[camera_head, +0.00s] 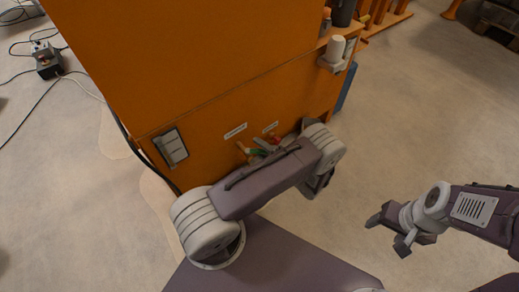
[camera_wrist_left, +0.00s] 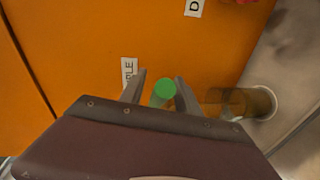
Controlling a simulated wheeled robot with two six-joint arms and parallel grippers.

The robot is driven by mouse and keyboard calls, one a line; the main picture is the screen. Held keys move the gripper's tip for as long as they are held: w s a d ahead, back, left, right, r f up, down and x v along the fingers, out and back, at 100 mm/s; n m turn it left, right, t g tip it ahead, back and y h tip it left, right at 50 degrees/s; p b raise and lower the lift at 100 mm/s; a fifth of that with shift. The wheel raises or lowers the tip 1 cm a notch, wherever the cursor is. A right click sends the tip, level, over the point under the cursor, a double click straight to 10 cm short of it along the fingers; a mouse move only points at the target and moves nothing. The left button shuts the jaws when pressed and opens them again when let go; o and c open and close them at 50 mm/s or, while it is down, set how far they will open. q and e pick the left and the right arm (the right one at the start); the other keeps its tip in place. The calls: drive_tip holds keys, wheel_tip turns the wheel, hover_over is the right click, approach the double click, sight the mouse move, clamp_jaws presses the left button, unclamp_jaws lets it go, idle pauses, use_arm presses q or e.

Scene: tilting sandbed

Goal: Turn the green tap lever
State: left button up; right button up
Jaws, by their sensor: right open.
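The green tap lever (camera_head: 258,152) is low on the orange cabinet's side in the head view, partly covered by my left arm. In the left wrist view its round green end (camera_wrist_left: 164,89) sits between the two grey fingers of my left gripper (camera_wrist_left: 160,76). These fingers are apart, with a small gap visible on the left finger's side; contact on the right side is unclear. In the head view the left gripper is mostly hidden by its own arm. My right gripper (camera_head: 387,233) is open and empty over the floor at the right.
A red handle (camera_head: 273,138) is close to the green lever, beside white labels (camera_head: 236,131). The orange cabinet (camera_head: 200,60) fills the top left. A translucent brownish cylinder (camera_wrist_left: 232,102) is right of the fingers in the left wrist view.

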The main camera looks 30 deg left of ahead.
use_arm(q)
clamp_jaws()
idle(1.5)
